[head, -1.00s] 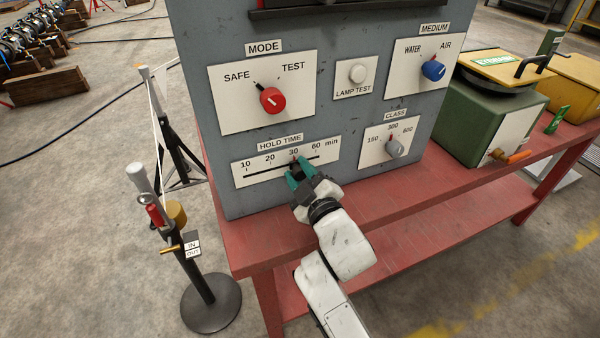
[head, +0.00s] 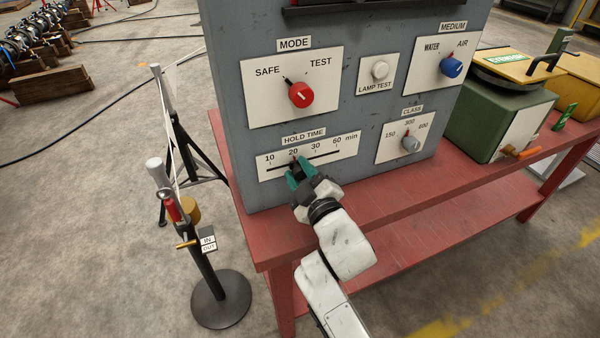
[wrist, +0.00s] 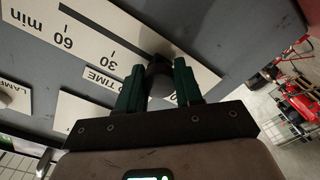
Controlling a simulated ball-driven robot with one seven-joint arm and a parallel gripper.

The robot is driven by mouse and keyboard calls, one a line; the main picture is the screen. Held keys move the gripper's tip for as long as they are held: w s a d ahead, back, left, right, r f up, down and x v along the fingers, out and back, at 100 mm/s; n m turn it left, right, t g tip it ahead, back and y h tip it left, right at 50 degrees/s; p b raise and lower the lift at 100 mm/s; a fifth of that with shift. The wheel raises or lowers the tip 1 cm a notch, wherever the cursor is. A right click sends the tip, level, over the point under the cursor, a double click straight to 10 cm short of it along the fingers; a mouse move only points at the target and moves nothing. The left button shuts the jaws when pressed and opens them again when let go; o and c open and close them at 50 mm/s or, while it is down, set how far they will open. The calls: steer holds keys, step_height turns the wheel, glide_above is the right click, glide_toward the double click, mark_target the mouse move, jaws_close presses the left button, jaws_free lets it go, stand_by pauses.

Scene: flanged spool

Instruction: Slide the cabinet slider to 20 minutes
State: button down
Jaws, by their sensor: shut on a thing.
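The HOLD TIME slider scale (head: 330,158) is a white plate with a black slot, marked 10, 20, 30 and 60 min, low on the grey cabinet (head: 235,90). Its dark slider knob (head: 295,160) stands in the slot at about the 20 mark. My gripper (head: 301,171), with green fingers, is shut on the knob. In the wrist view the dark knob (wrist: 157,66) sits between the two fingers of my gripper (wrist: 158,85).
A red MODE knob (head: 300,94), blue MEDIUM knob (head: 452,67), grey CLASS knob (head: 410,143) and LAMP TEST button (head: 380,70) are on the same panel. The cabinet stands on a red bench (head: 400,205). A post with an IN/OUT sign (head: 208,243) stands at left.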

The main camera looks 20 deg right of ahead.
steer(key=c, duration=0.7)
jaws_free()
steer(key=shift+a, duration=0.1)
steer(key=shift+c, duration=0.2)
steer(key=shift+s, duration=0.1)
steer(key=s, duration=1)
steer(key=shift+s+b, duration=0.3)
steer(key=shift+b, duration=0.15)
steer(key=s+d+f+m+g+h, duration=0.1)
steer(key=s+d+f+m+g, duration=0.25)
steer(key=f, duration=0.35)
steer(key=s+d+f+m+g+h, duration=0.1)
steer(key=s+d+f+m+g, duration=0.1)
steer(key=s+d+f+g, duration=0.3)
steer(key=s+f+m+g, duration=0.1)
steer(key=s+f+g, duration=0.1)
steer(key=s, duration=0.4)
steer(key=s+f+m+g+y, duration=0.1)
steer(key=s+f+g, duration=0.2)
steer(key=s, duration=0.3)
steer(key=s+f+m+g, duration=0.2)
steer(key=s+f+g, duration=0.1)
steer(key=s, duration=0.4)
steer(key=shift+a+f, duration=0.3)
steer(key=shift+f, duration=0.4)
